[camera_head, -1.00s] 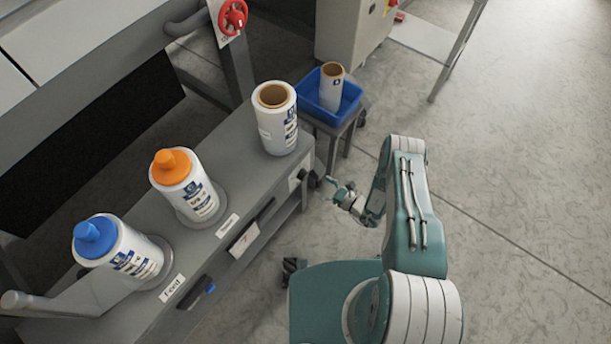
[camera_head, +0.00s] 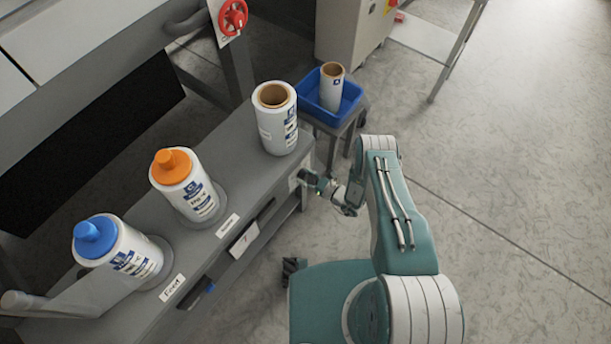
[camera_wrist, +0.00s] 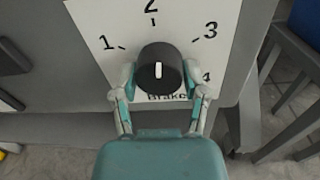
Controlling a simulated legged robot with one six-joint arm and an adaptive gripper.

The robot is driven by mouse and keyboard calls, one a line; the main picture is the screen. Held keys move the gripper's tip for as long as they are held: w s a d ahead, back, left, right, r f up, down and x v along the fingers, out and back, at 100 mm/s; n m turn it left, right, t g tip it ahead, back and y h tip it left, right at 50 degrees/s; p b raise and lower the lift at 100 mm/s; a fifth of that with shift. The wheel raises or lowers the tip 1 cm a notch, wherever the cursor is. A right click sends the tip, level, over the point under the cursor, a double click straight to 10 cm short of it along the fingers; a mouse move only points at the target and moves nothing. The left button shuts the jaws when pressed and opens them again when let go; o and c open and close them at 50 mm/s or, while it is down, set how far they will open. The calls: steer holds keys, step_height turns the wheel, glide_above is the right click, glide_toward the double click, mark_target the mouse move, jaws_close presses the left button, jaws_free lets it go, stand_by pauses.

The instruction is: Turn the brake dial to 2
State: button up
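The brake dial (camera_wrist: 160,70) is a round black knob on a white plate marked 1, 2, 3 and 4, with the word Brake partly hidden below it. Its white mark is near vertical, roughly in line with the 2 above. My gripper (camera_wrist: 159,80) is open, with one finger on each side of the knob. The fingertips are close to its sides; I cannot tell whether they touch. In the head view my gripper (camera_head: 311,180) is at the right end of the grey bench's front, and hides the dial there.
The grey bench (camera_head: 232,185) carries a blue-capped roll (camera_head: 120,252), an orange-capped roll (camera_head: 186,188) and an open white roll (camera_head: 276,120). A blue bin (camera_head: 312,100) stands on a small table beyond. A red handwheel (camera_head: 233,16) is at the back. The floor on the right is clear.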

steer(key=shift+w+n, duration=0.1)
steer(key=shift+n, duration=0.8)
steer(key=o, duration=1.2)
steer(key=shift+c, duration=0.2)
steer(key=v, duration=1.2)
steer(key=shift+w+r, duration=0.1)
steer(key=shift+r, duration=0.05)
